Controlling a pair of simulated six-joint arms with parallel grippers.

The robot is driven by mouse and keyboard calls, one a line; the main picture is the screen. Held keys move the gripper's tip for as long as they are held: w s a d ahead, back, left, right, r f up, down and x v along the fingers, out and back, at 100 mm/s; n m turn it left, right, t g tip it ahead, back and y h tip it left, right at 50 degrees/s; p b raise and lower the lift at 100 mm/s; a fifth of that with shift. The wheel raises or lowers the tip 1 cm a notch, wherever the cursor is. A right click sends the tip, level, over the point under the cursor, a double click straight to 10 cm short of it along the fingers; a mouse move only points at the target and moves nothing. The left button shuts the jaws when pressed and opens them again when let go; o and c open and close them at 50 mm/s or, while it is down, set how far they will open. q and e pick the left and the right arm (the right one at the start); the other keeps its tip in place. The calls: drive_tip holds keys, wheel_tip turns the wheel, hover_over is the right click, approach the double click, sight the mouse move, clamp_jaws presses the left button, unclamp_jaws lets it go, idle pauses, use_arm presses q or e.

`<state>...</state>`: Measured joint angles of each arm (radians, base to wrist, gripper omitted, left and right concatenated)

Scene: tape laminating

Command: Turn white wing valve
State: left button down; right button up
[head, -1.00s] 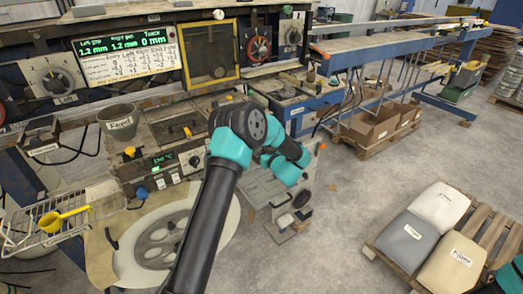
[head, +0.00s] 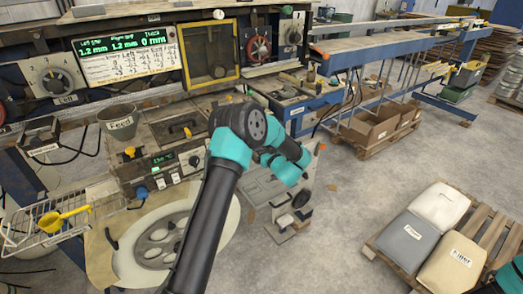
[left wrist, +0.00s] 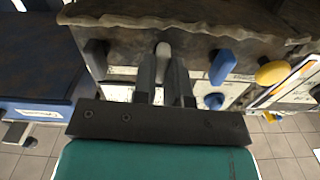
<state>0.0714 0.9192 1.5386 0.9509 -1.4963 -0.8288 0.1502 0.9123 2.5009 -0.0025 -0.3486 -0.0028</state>
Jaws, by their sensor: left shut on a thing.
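The white wing valve (left wrist: 163,49) shows in the left wrist view as a pale, upright tab at the upper middle. My left gripper (left wrist: 165,68) is shut around it, with the dark fingers on either side and the white tip sticking out between them. In the head view my left arm crosses the middle, and I cannot make out its fingertips or the valve. My right gripper is not in view; only a bit of my right arm shows at the lower right edge.
A blue wing valve (left wrist: 222,67) and a yellow one (left wrist: 271,73) stand just right of my fingers. A dark ledge (left wrist: 200,42) lies behind. The head view shows a control panel (head: 120,60), a wire basket (head: 40,228) and a pallet of sacks (head: 437,235); open floor lies between.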

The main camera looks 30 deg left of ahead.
use_arm(q)
drive_tip(key=shift+w+d+f+m, duration=0.1)
drive_tip(key=shift+m, duration=4.1)
drive_tip(key=shift+w+f+m, duration=0.1)
drive_tip(key=shift+m, duration=4.1)
drive_tip(key=c, duration=1.2)
unclamp_jaws()
drive_tip(key=shift+o, duration=0.2)
drive_tip(key=shift+s+d, duration=0.1)
drive_tip(key=shift+d, duration=0.05)
drive_tip(key=v, duration=1.7)
